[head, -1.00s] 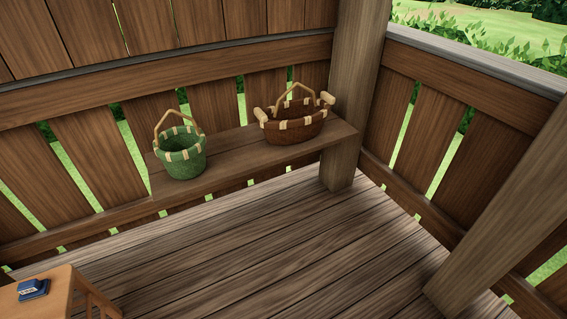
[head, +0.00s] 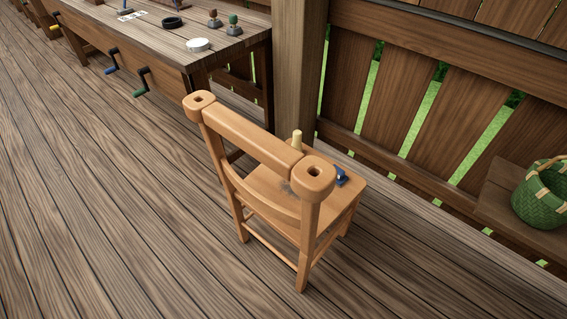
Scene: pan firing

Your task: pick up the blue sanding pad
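The blue sanding pad (head: 341,177) is small and dark blue. It lies on the seat of a wooden chair (head: 262,150), near the seat's far right edge. The chair's back faces me, and its right post partly covers the view of the seat close to the pad. My gripper is not in view.
A pale peg-like thing (head: 297,140) stands behind the chair back. A workbench (head: 220,45) with a black ring (head: 172,22) and a white round dish (head: 198,44) is at upper left. A green basket (head: 541,195) sits on a bench at right. Floor at left is clear.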

